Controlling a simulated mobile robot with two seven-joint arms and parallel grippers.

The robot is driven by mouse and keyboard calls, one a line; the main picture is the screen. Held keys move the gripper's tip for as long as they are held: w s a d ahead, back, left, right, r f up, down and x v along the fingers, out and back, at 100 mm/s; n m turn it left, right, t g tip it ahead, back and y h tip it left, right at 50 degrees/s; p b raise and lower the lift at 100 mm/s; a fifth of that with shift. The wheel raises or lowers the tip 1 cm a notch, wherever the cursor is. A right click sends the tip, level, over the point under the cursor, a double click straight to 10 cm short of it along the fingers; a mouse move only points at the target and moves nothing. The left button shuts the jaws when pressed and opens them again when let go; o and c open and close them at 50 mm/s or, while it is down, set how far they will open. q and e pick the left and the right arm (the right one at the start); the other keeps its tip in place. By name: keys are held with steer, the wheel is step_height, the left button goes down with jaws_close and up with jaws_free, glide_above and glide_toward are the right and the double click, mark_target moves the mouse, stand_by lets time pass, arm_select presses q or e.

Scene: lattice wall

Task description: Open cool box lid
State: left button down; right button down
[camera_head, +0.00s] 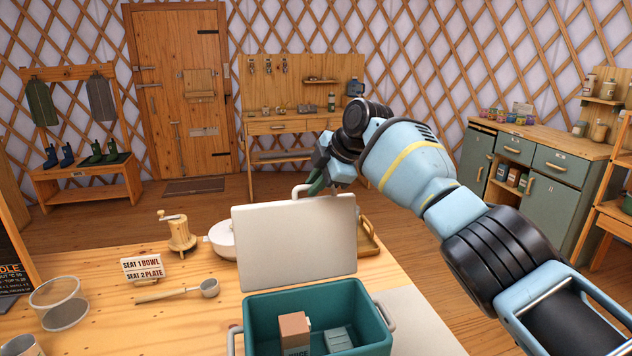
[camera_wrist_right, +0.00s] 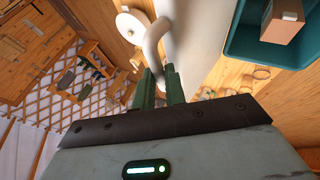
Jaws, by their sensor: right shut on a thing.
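The teal cool box (camera_head: 262,312) stands on the wooden table at the front, with a carton (camera_head: 294,330) and a pale ribbed block (camera_head: 338,338) inside. Its white lid (camera_head: 295,240) stands raised, close to upright, at the box's far edge. My right gripper (camera_head: 318,182) is at the lid's top edge, shut on the lid handle (camera_head: 300,190). In the right wrist view the green fingers (camera_wrist_right: 160,85) close on the pale curved handle (camera_wrist_right: 153,45), and the teal box (camera_wrist_right: 240,45) shows at upper right. My left gripper is out of view.
A white pot (camera_head: 222,240) and a wooden tray (camera_head: 368,238) stand behind the lid.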

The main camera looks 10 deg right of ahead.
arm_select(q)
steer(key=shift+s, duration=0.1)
arm_select(e)
steer(key=shift+r, duration=0.25)
steer(key=c, duration=1.5)
jaws_free()
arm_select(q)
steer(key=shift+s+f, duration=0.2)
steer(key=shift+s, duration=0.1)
arm_select(e)
steer(key=shift+o, duration=0.2)
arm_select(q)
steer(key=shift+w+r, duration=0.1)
